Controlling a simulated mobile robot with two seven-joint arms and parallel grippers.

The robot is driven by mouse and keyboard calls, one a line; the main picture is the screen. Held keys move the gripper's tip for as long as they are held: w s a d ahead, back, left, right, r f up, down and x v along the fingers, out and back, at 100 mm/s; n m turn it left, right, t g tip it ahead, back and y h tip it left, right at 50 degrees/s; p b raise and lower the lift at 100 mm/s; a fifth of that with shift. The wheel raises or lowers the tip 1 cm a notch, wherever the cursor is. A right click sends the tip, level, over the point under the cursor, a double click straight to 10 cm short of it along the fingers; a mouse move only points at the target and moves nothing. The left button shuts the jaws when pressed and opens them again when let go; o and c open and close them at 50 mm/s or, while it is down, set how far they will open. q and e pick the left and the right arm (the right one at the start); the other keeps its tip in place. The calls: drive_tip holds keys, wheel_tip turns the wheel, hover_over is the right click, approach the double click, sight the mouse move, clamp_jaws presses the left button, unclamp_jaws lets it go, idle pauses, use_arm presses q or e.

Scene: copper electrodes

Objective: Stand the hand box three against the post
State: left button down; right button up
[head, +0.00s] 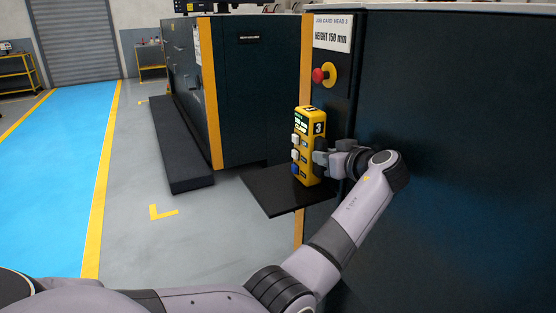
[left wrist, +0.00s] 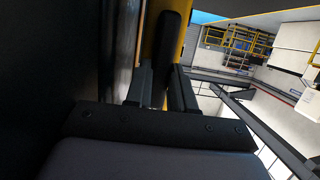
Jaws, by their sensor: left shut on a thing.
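The hand box three (head: 311,160) is yellow, marked 3, with white and blue buttons on its face. It is upright at the black shelf (head: 285,196), in front of the dark cabinet; whether its base rests on the shelf is unclear. The orange post (head: 305,70) rises right behind it; I cannot tell if they touch. My left gripper (head: 320,155) is shut on the box from the right. In the left wrist view, the fingers (left wrist: 161,90) are around a black part (left wrist: 172,45) of the yellow box (left wrist: 150,32). My right gripper is not in view.
A red stop knob (head: 319,75) on a yellow base sits on the cabinet above the box, under a white sign (head: 332,34). A second dark cabinet (head: 255,90) with a long black step (head: 180,150) stands behind.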

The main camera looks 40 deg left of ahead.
use_arm(q)
drive_tip(key=shift+f, duration=0.1)
idle(0.5)
drive_tip(key=c, duration=0.9)
unclamp_jaws()
drive_tip(key=shift+f, duration=0.15)
drive_tip(key=b+v, duration=0.1)
drive_tip(key=v, duration=0.6)
drive_tip(key=shift+d, duration=0.1)
